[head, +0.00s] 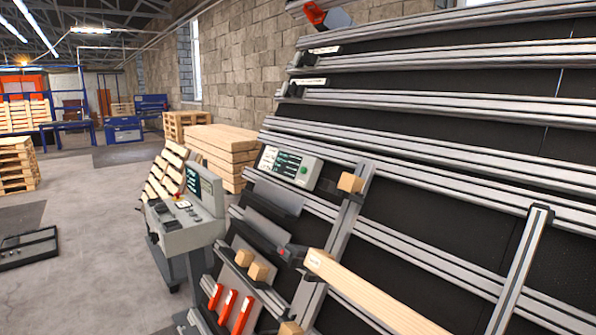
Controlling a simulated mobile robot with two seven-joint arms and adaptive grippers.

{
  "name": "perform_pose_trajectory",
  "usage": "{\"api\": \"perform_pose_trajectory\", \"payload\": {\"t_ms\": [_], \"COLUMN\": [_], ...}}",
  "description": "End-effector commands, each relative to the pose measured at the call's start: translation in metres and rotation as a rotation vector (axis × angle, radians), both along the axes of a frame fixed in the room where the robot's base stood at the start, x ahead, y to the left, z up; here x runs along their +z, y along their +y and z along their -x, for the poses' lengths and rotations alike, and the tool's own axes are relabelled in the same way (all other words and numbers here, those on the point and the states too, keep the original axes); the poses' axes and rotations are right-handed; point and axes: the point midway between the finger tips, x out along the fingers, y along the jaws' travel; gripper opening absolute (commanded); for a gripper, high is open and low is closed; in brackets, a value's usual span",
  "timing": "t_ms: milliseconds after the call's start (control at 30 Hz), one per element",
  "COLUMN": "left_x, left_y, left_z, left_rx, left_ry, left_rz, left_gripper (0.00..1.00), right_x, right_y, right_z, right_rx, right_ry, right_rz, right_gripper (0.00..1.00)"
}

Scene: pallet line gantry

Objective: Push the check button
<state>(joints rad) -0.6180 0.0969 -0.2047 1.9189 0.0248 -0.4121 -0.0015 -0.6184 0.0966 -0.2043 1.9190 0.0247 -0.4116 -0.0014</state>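A grey box (270,158) with a dark screen is mounted on the slanted metal rails near the middle of the head view. A round green button (303,170) sits on its right side. A small red button or knob (281,251) shows lower down on the frame. A grey control console (189,236) with a screen and small controls stands to the left. I cannot read which control is the check button. Neither of my grippers is in view.
A wooden beam (368,293) and small wood blocks (350,183) lie on the rail frame. Orange-red pieces (229,306) stand at its lower left. Stacked timber (221,148) is behind the console. A dark flat frame (28,247) lies left; concrete floor (90,240) between is open.

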Motion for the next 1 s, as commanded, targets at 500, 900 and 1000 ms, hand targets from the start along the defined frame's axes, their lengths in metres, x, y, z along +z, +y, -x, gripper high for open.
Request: {"api": "perform_pose_trajectory", "payload": {"t_ms": [500, 900, 1000], "left_x": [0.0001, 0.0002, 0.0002], "left_y": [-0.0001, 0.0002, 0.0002], "left_z": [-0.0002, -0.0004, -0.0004], "left_rx": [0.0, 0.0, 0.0], "left_ry": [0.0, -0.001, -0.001], "left_rz": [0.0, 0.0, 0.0], "left_gripper": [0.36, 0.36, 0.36], "right_x": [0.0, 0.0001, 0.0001], "right_y": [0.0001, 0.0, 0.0], "right_z": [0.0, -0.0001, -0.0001], "right_rx": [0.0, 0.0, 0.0], "right_ry": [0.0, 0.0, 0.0], "right_rz": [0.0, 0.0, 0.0], "right_gripper": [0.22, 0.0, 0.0]}}
